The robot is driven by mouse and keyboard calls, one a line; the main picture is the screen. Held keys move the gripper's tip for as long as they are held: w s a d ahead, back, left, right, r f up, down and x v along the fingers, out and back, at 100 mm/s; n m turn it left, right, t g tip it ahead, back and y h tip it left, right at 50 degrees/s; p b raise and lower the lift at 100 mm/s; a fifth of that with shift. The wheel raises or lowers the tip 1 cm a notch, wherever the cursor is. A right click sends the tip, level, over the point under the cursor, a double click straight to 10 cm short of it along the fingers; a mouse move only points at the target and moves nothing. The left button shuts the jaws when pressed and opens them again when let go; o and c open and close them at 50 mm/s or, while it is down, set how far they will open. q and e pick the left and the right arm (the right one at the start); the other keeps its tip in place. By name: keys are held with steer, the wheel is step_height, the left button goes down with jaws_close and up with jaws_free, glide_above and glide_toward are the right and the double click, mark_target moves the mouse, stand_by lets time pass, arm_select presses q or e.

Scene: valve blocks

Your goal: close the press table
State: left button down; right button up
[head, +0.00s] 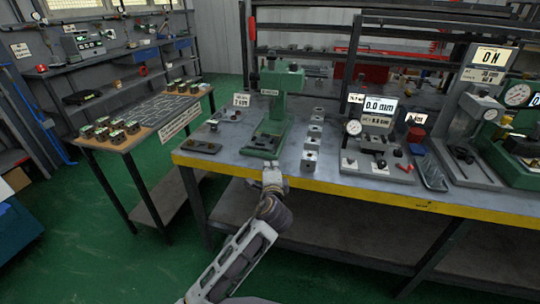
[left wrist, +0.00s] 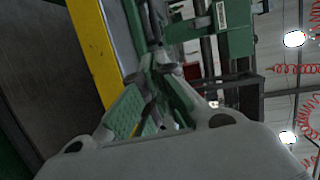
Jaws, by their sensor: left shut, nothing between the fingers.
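The green press (head: 274,105) stands on the grey workbench with the yellow front edge. My left gripper (head: 271,165) is at the bench's front edge, just in front of the press table. It is shut and holds nothing; I cannot tell whether it touches the table. In the left wrist view, the fingertips (left wrist: 158,62) point at the lower part of the press, and the green press body (left wrist: 210,23) shows beyond. My right gripper is not in view.
The yellow bench edge (head: 350,190) runs below my left gripper. A row of metal blocks (head: 311,145) stands right of the press, with a gauge station (head: 378,145) further right. A dark tray (head: 201,146) lies left. A side table with valve blocks (head: 110,130) stands further left.

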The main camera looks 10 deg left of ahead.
arm_select(q)
steer(key=b+x, duration=0.1)
steer(key=x, duration=0.7)
steer(key=shift+w+a, duration=0.15)
steer(key=shift+w, duration=0.2)
steer(key=shift+w+a+f, duration=0.1)
steer(key=shift+w+a, duration=0.05)
steer(key=shift+w, duration=0.45)
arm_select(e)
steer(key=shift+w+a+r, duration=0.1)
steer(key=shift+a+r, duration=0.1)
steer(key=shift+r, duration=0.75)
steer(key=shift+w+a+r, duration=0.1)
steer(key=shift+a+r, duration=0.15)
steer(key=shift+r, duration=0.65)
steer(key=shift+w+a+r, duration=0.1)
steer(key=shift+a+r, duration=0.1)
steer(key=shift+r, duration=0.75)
arm_select(q)
steer(key=shift+w, duration=0.15)
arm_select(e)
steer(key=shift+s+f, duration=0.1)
